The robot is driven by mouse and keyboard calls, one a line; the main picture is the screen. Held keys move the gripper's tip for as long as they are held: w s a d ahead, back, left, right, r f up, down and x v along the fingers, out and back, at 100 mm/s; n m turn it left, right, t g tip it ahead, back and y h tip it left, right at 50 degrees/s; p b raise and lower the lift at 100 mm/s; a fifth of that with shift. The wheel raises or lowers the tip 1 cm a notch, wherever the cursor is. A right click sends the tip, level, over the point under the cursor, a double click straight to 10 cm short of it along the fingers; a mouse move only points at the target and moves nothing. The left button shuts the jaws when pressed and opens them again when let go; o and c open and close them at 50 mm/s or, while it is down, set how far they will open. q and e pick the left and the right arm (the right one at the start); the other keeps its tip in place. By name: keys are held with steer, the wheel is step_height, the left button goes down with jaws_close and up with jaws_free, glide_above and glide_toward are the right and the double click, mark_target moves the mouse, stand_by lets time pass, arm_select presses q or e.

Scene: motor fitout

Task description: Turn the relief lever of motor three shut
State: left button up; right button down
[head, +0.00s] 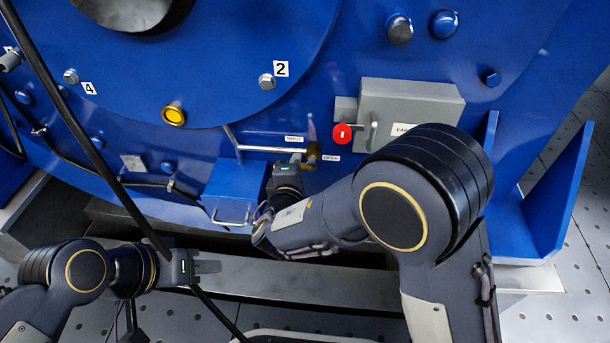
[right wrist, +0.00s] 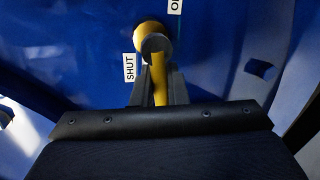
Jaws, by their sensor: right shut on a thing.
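The relief lever is yellow. In the right wrist view its round hub (right wrist: 150,40) is on the blue housing and its arm (right wrist: 160,92) runs down between my right fingers. My right gripper (right wrist: 158,88) is shut on this arm. A SHUT label (right wrist: 129,67) is left of the lever, and a partly cut-off label (right wrist: 174,6) is above right. In the head view my right gripper (head: 297,160) reaches the lever's hub (head: 313,153), and the arm is mostly hidden. My left gripper (head: 207,267) is low at left, away from the lever; its jaw gap is unclear.
A black cable (head: 80,130) crosses the left side. Bolts marked 4 and 2 (head: 267,82) are above.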

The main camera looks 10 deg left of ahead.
steer(key=shift+r+m+y+b, duration=0.2)
steer(key=shift+m+y+b, duration=0.15)
steer(key=shift+m, duration=0.35)
steer(key=c, duration=1.5)
jaws_free()
steer(key=shift+s+r, duration=0.1)
steer(key=s, duration=0.2)
steer(key=s+r+p, duration=0.1)
steer(key=s, duration=0.2)
steer(key=s+p, duration=0.1)
steer(key=s, duration=0.1)
steer(key=shift+s+r, duration=0.2)
steer(key=shift+s, duration=0.1)
